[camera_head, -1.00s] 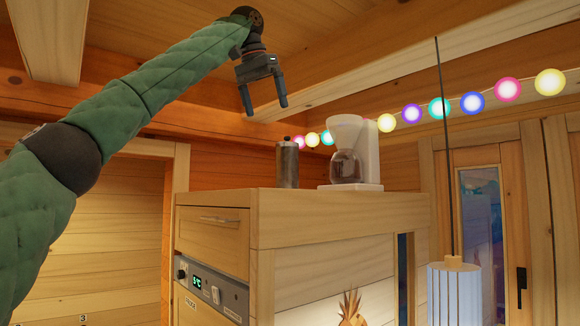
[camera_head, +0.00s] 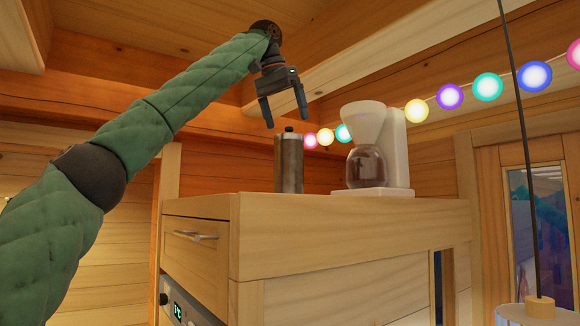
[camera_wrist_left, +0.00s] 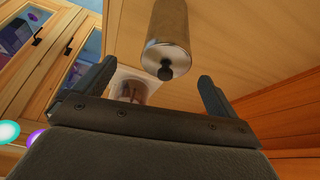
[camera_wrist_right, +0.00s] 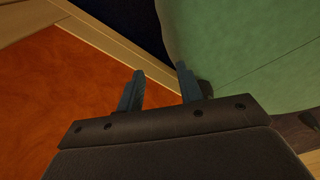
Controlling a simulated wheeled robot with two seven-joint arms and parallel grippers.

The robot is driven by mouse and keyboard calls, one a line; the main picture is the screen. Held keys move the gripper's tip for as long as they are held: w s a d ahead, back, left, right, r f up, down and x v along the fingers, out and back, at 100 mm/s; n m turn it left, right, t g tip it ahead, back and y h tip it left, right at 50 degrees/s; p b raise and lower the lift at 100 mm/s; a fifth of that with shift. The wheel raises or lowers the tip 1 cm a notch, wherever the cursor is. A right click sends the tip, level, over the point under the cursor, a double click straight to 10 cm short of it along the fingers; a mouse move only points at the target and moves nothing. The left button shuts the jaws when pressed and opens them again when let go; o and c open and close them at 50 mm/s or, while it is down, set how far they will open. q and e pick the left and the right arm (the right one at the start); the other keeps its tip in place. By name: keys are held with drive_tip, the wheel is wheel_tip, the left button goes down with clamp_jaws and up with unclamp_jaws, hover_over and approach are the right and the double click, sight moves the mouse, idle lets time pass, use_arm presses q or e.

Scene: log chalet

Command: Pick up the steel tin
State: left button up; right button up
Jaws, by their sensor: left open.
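The steel tin (camera_head: 289,163) is a dark metal cylinder with a black knob on its lid. It stands upright on top of the wooden cabinet (camera_head: 350,238), near its left side. My left gripper (camera_head: 286,120) is open and empty above the tin, fingers pointing down at its lid, apart from it. In the left wrist view the tin (camera_wrist_left: 170,35) appears beyond and between the open fingers (camera_wrist_left: 155,88), lid towards the camera. My right gripper (camera_wrist_right: 160,80) shows only in its own wrist view, fingers apart with nothing between them.
A white coffee maker (camera_head: 395,150) with a glass jug stands just right of the tin. A string of coloured lights (camera_head: 450,97) hangs behind. A hanging lamp (camera_head: 540,308) is at the right front. The space left of the tin is clear.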

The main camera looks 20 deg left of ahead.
sight(288, 127)
use_arm(q)
drive_tip(key=w+f, duration=0.1)
drive_tip(key=w, duration=0.1)
drive_tip(key=w+f+p, duration=0.1)
drive_tip(key=f, duration=0.1)
drive_tip(key=shift+w+d+f, duration=0.15)
drive_tip(key=shift+w+d, duration=0.05)
drive_tip(key=shift+w, duration=0.15)
drive_tip(key=shift+f+p, duration=0.25)
drive_tip(key=shift+p, duration=0.1)
drive_tip(key=shift+s+a+f, duration=0.1)
drive_tip(key=shift+s+f, duration=0.25)
drive_tip(key=shift+s, duration=0.15)
drive_tip(key=shift+f, duration=0.25)
drive_tip(key=shift+w+d+f, duration=0.2)
drive_tip(key=shift+w+f, duration=0.2)
drive_tip(key=shift+w, duration=0.15)
drive_tip(key=shift+w+f, duration=0.1)
drive_tip(key=shift+w, duration=0.1)
drive_tip(key=shift+s, duration=0.25)
drive_tip(key=shift+c, duration=1.1)
drive_tip(key=shift+s+r, duration=0.2)
drive_tip(key=c, duration=1.1)
drive_tip(key=shift+w, duration=0.1)
drive_tip(key=shift+c, duration=1.2)
